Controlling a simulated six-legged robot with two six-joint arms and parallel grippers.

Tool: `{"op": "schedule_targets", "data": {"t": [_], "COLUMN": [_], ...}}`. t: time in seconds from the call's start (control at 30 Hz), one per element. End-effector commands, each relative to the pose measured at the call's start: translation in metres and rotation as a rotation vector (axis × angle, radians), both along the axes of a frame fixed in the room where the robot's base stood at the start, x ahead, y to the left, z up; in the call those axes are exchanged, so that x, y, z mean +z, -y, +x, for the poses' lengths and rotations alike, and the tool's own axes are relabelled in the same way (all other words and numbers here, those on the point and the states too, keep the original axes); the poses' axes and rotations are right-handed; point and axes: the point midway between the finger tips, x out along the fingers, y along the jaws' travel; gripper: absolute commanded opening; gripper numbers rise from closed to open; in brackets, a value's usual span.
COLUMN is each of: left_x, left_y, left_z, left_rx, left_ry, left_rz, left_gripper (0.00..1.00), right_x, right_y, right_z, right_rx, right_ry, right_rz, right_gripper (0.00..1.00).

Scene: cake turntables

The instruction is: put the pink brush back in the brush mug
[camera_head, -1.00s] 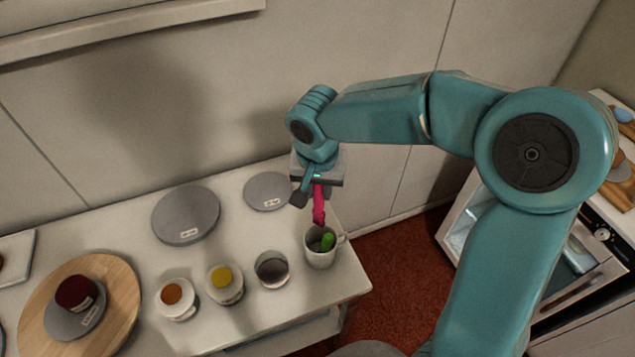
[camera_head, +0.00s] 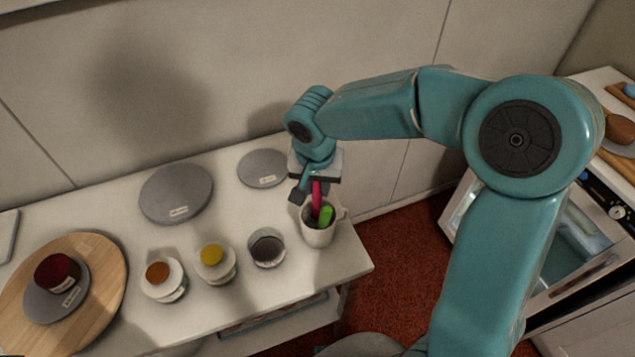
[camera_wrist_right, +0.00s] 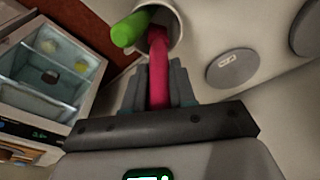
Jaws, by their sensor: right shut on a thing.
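The pink brush (camera_head: 316,194) is in my right gripper (camera_head: 312,192), which is shut on it above the brush mug. Its lower end reaches inside the mug's rim. The white brush mug (camera_head: 318,236) stands upright near the table's right end. A green brush (camera_head: 326,214) stands in the mug, leaning. In the right wrist view, the pink brush (camera_wrist_right: 158,68) runs from between the fingers (camera_wrist_right: 158,88) into the mug (camera_wrist_right: 173,22), beside the green brush (camera_wrist_right: 130,29). The brush's lower tip is hidden inside the mug. My left gripper is not in view.
A glass (camera_head: 267,250) and two small pots, one with yellow (camera_head: 211,255) and one with orange (camera_head: 158,273), stand left of the mug. Grey turntables (camera_head: 176,194) (camera_head: 263,169) lie behind. A wooden board (camera_head: 105,283) carries a dark red cake (camera_head: 57,272). An oven (camera_head: 560,235) stands right.

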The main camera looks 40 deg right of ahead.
Motion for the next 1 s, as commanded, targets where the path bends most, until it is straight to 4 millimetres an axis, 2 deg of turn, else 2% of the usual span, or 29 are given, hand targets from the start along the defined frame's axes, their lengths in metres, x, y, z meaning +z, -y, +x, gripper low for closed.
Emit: {"op": "schedule_targets", "data": {"t": [0.03,0.1,0.57,1.0], "left_x": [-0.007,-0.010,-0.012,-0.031], "left_y": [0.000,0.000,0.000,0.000], "left_z": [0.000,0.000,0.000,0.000], "left_rx": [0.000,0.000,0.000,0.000], "left_ry": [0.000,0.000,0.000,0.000], "left_rz": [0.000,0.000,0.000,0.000], "left_gripper": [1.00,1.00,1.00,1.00], "right_x": [-0.007,-0.010,-0.012,-0.031], "right_y": [0.000,0.000,0.000,0.000], "right_z": [0.000,0.000,0.000,-0.001], "right_rx": [0.000,0.000,0.000,0.000], "right_ry": [0.000,0.000,0.000,-0.001], "right_rz": [0.000,0.000,0.000,0.000], "right_gripper": [0.00,0.00,0.00,0.00]}}
